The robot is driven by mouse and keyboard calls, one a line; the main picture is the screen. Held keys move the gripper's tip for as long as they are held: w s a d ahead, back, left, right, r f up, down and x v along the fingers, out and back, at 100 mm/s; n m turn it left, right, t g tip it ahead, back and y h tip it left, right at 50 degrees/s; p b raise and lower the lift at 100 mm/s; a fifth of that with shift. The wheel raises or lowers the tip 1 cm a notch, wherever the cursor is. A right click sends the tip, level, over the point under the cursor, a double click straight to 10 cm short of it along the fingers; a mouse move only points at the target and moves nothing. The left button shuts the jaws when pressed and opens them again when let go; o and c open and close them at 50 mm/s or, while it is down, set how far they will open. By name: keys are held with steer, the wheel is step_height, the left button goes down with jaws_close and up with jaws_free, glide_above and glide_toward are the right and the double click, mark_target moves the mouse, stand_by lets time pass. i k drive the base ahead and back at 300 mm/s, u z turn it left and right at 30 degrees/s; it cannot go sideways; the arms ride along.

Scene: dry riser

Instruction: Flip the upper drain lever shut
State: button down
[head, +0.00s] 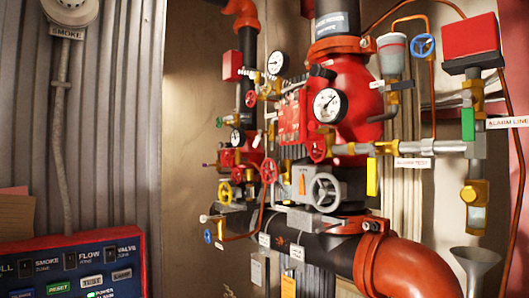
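My gripper is not in view. No lever carries a readable drain label, so I cannot tell which one is the upper drain lever. A yellow lever (372,177) hangs down below the horizontal pipe right of the red valve body. A green lever (468,124) hangs on the brass fitting under the red box at the right. A grey lever (401,85) sticks out below the grey cup at the top.
The red valve body (356,108) stands in the middle with gauges (329,105), red handwheels (269,170) and a grey handwheel (326,192). A large orange elbow pipe (410,270) fills the lower right. A blue control panel (75,270) stands lower left. Bare wall lies left of the pipes.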

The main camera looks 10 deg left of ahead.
mark_target(257, 140)
steer(key=u, duration=0.05)
steer(key=i, duration=0.95)
steer(key=u, duration=2.1)
